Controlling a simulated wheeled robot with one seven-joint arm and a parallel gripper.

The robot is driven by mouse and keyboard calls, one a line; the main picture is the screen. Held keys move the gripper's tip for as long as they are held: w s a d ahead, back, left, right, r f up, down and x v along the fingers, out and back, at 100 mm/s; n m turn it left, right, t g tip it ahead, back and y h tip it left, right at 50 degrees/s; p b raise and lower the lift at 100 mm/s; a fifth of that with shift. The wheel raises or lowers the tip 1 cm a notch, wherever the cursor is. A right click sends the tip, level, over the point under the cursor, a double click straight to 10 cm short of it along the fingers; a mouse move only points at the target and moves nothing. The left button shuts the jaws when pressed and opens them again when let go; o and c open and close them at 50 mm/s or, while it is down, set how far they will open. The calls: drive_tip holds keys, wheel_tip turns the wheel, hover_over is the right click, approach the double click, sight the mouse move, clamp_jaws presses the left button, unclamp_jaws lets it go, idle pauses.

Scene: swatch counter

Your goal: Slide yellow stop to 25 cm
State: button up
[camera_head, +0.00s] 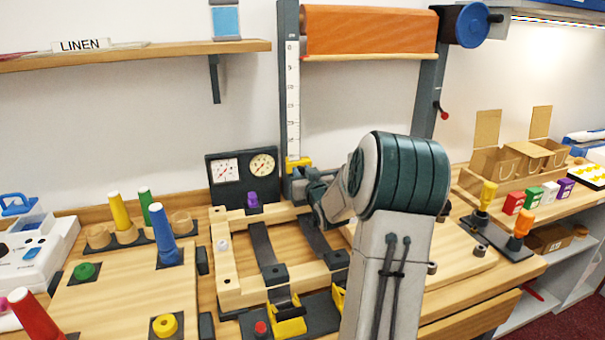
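The yellow stop (298,163) sits at the lower end of the white vertical scale (293,100), which is fixed to the left dark post. The scale's numbers are too small to read. My gripper (299,183) is at the post's foot, just below the yellow stop and close to it. My arm comes in from the lower right and hides part of the gripper. The fingers are small and dark against the dark post, so I cannot tell whether they are open or touch the stop.
An orange roll (370,30) with a blue end wheel (472,25) hangs between the posts above. A gauge panel (243,178) stands left of the post. A wooden frame (232,270) with dark bars lies in front. Coloured cones stand at left; small boxes at right.

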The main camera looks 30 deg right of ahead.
clamp_jaws()
wheel_tip(320, 180, up, 5)
drive_tip(key=shift+r+p, duration=0.1)
drive_tip(key=shift+p, duration=0.3)
drive_tip(key=o, duration=0.9)
unclamp_jaws()
drive_tip(key=shift+c, duration=0.2)
drive_tip(key=b+v, duration=0.1)
drive_tip(key=v, duration=1.2)
drive_tip(key=shift+s, duration=0.4)
